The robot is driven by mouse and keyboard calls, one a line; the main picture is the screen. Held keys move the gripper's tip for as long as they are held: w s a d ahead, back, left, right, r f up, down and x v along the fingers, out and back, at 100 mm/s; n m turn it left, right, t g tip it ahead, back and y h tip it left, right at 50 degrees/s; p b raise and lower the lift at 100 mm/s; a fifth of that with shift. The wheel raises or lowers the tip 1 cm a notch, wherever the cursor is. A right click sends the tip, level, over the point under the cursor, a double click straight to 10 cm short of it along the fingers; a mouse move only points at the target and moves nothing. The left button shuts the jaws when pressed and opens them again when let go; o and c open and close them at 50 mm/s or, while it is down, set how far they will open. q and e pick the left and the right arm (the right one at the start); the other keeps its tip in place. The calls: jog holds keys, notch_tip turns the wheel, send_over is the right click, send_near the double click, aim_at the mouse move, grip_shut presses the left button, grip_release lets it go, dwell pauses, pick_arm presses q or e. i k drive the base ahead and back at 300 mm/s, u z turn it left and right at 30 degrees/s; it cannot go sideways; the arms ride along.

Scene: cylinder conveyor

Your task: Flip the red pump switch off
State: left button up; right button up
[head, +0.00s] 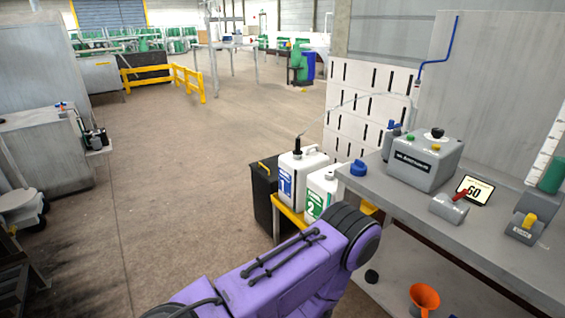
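The red switch lever (460,196) sits on a small grey housing (449,209) on the grey bench at the right. The lever slants up and to the right. It partly covers the lower left of a small display (476,190) that reads 60. A purple arm of mine reaches in from the bottom middle and ends at a dark round joint near the bench's left edge. No gripper shows on it, and neither gripper is in view.
A grey box (424,160) with knobs and a blue cap (358,168) stand on the bench (400,204). A yellow-topped grey unit (524,228) is right of the red switch. White canisters (302,165) stand beside the bench. An orange funnel (424,298) is below. Open floor lies left.

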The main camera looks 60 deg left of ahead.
aim_at(453, 200)
jog(key=k, duration=0.5)
jog(key=u, duration=1.5)
